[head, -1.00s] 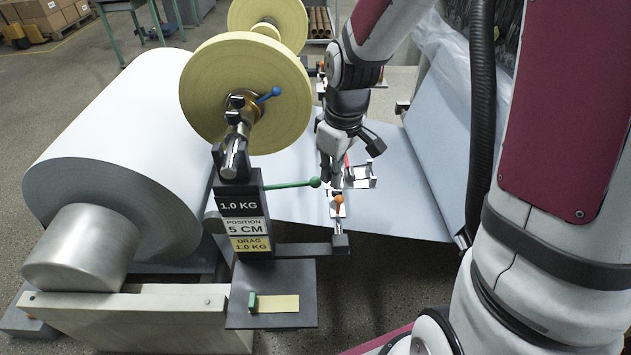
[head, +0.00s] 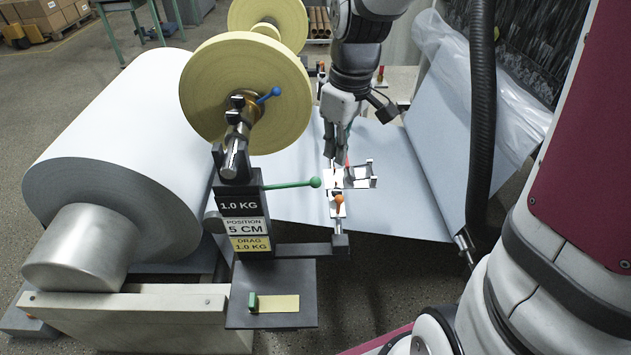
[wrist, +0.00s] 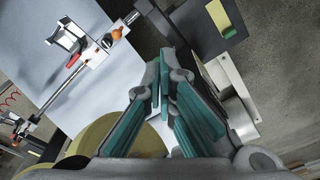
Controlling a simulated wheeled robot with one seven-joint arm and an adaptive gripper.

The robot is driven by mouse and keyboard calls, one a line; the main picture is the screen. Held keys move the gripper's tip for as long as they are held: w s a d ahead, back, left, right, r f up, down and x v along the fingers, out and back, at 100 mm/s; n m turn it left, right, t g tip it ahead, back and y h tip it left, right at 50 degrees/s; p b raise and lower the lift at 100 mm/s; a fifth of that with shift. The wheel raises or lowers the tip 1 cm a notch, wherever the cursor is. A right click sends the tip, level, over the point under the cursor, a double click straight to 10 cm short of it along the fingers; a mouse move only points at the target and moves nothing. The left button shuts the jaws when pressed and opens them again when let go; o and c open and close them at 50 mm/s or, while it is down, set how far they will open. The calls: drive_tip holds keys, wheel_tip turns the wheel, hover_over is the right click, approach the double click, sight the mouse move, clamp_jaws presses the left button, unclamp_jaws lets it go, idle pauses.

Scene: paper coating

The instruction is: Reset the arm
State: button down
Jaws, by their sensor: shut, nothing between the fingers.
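My gripper (head: 338,156) hangs from my arm in the head view, just above the metal bracket on the cross rod. Its fingers are shut with nothing between them. The wrist view shows the same teal-padded fingers (wrist: 160,85) close together. The white bracket (head: 352,178) with an orange knob (head: 339,199) sits beyond the green lever (head: 291,185). In the wrist view the bracket (wrist: 92,54) is at the upper left, apart from the fingers.
The large white paper roll (head: 120,140) fills the left. A yellow tape roll (head: 246,92) stands close left of my gripper on the labelled post (head: 240,223). The paper sheet (head: 395,200) spans below. A small dark plate (head: 270,318) juts out in front.

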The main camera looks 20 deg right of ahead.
idle(0.3)
drive_tip(key=s+r+m+t+p, duration=0.1)
drive_tip(key=s+r+m+p, duration=0.1)
drive_tip(key=s+r, duration=0.5)
drive_tip(key=s+a+r+m+t+p, duration=0.1)
drive_tip(key=s+r+m+t+p, duration=0.1)
drive_tip(key=s+r, duration=0.6)
drive_tip(key=s+m+p, duration=0.1)
drive_tip(key=s+m, duration=0.1)
drive_tip(key=s, duration=0.5)
drive_tip(key=shift+a+r+m+h+p, duration=0.25)
drive_tip(key=shift+a+m+h+p, duration=0.05)
drive_tip(key=shift+p, duration=0.05)
drive_tip(key=shift+s, duration=0.1)
